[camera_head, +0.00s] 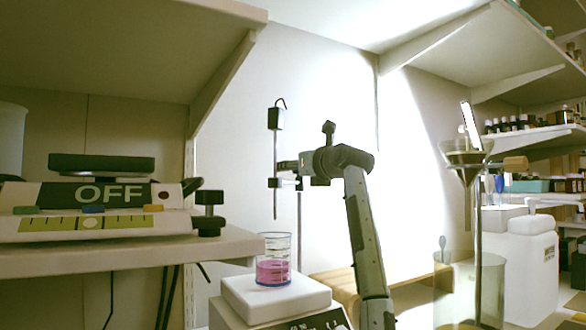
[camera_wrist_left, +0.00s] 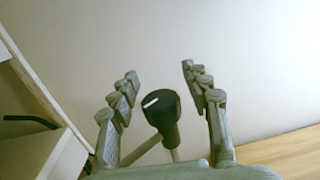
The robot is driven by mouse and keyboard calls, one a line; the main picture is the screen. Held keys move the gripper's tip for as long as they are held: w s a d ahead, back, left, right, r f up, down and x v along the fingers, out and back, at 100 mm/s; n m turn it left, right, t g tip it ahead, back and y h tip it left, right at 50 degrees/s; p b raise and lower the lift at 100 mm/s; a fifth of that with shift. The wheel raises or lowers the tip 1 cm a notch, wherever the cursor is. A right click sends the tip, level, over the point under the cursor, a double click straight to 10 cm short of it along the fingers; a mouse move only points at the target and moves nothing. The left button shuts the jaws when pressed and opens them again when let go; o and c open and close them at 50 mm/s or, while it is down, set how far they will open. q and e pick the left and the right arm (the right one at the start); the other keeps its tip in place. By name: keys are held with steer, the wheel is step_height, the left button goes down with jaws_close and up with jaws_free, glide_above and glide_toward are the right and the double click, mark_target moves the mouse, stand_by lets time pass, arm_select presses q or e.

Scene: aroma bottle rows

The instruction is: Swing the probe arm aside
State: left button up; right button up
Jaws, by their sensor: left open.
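The probe arm is a thin upright rod (camera_head: 275,160) with a black block (camera_head: 275,118) and a hooked wire on top, beside a stand post (camera_head: 299,225). My right gripper is not in view.
The beaker stands on a white-topped device (camera_head: 275,300). A panel reading OFF (camera_head: 100,194) sits on a bench (camera_head: 130,252) at left, with a black knob at its edge. A glass funnel (camera_head: 468,160) stands over a large glass vessel (camera_head: 455,295) at right. Shelves overhang both sides.

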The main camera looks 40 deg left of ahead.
arm_select(q)
steer(key=shift+w+a, duration=0.2)
steer(key=shift+a, duration=0.3)
steer(key=shift+c, duration=0.4)
jaws_close()
